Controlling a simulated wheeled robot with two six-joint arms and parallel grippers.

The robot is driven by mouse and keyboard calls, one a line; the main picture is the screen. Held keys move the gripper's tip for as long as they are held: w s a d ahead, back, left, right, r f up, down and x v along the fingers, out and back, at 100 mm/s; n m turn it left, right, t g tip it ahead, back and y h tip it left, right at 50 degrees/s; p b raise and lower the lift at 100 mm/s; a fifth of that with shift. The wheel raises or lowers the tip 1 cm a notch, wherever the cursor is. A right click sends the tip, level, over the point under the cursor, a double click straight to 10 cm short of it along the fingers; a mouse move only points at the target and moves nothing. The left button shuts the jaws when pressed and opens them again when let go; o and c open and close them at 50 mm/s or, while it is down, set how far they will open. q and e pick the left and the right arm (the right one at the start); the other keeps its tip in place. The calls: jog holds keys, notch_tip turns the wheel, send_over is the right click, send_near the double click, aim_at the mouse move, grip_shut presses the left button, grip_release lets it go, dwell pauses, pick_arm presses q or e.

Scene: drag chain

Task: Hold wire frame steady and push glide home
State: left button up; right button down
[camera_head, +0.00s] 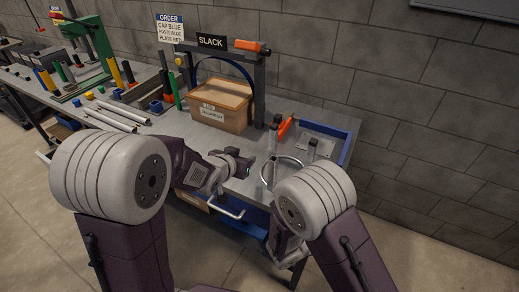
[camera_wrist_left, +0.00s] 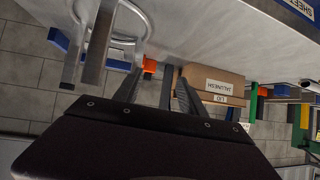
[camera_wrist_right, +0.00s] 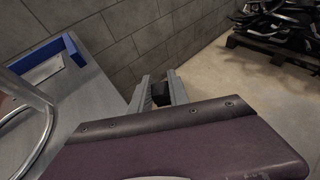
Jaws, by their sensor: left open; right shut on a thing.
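A curved metal wire (camera_head: 288,165) with upright grey posts stands near the front right of the bench; it seems to be the wire frame. It also shows at the left of the left wrist view (camera_wrist_left: 143,22). My left gripper (camera_head: 240,163) is open and empty, left of the wire and apart from it. Its fingers show in the left wrist view (camera_wrist_left: 155,88). My right gripper (camera_wrist_right: 158,86) is shut on a small black block (camera_wrist_right: 160,95), held out beyond the bench's edge. In the head view my right arm hides that grip. I cannot tell whether the block is the glide.
A cardboard box (camera_head: 220,105) stands behind my left gripper, under a SLACK sign (camera_head: 212,41). A blue-edged tray (camera_head: 347,143) and an orange-handled tool (camera_head: 285,128) lie at the right. White rods (camera_head: 123,116) lie left. A pallet (camera_wrist_right: 275,50) stands on the floor.

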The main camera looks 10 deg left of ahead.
pick_arm(q)
jog(key=w+d+r+m+t+h+p, duration=0.2)
jog(key=w+d+r+h, duration=0.1)
jog(key=w+d, duration=0.25)
pick_arm(e)
jog(key=shift+d+r, duration=0.1)
jog(key=shift+r, duration=0.05)
jog(key=shift+d+p, duration=0.1)
jog(key=shift+p, duration=0.2)
pick_arm(q)
send_near(276, 142)
jog(key=w+a, duration=0.1)
pick_arm(e)
jog(key=shift+s+d+p, duration=0.15)
jog(key=shift+s+p, duration=0.1)
jog(key=shift+p, duration=0.05)
pick_arm(q)
jog(key=f, duration=0.1)
pick_arm(e)
jog(key=shift+s, duration=0.1)
pick_arm(q)
jog(key=shift+g+h, duration=0.3)
jog(key=shift+g, duration=0.1)
jog(key=x, duration=1.2)
jog(key=shift+w+a+f, duration=0.15)
jog(key=shift+a, duration=0.05)
pick_arm(e)
jog(key=shift+f, duration=0.25)
pick_arm(q)
grip_shut()
